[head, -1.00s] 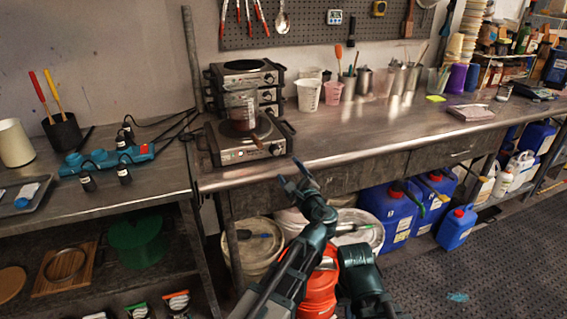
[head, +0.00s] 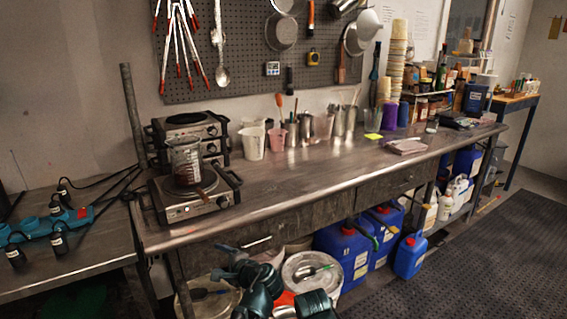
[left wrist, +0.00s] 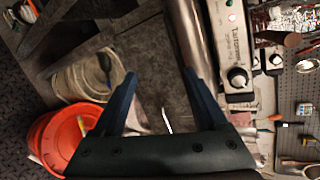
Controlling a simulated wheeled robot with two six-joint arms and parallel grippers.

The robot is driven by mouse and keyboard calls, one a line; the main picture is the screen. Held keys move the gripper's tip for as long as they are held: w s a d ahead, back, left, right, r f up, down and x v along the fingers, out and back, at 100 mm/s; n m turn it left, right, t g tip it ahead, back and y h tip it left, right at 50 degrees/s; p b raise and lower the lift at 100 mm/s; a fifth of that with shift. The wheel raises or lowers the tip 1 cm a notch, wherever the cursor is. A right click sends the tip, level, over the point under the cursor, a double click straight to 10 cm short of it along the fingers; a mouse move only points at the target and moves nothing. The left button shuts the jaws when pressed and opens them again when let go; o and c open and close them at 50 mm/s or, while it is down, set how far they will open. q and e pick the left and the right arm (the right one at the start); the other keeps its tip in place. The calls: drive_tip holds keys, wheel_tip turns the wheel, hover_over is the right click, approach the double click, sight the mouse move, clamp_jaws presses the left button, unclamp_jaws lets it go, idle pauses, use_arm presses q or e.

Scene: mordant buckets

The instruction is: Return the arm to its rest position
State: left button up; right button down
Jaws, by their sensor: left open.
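My left gripper (head: 226,250) is in front of the drawers under the metal bench, low in the head view, foreshortened and partly merged with my dark arm links. In the left wrist view its two blue fingers (left wrist: 160,85) are spread apart with nothing between them. Behind them is the dark drawer front (left wrist: 155,80). My right gripper does not show.
A hot plate (head: 195,200) with a glass beaker (head: 186,165) stands on the bench (head: 290,180) above. The dark floor mat at right (head: 455,245) is clear.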

use_arm(q)
drive_tip(key=s+f+n+g+h, duration=0.7)
drive_tip(key=s+f+n, duration=0.3)
drive_tip(key=s+f, duration=0.25)
drive_tip(key=s+d+f+m+g+h, duration=0.15)
drive_tip(key=s+d, duration=0.25)
drive_tip(key=d, duration=0.4)
drive_tip(key=s+d+g, duration=0.2)
drive_tip(key=s+d, duration=0.3)
drive_tip(key=d, duration=0.2)
wheel_tip(320, 180, up, 18)
drive_tip(key=p, duration=1.7)
drive_tip(key=shift+w+t+p, duration=0.3)
drive_tip(key=shift+t+p, duration=0.05)
drive_tip(key=shift+p, duration=0.05)
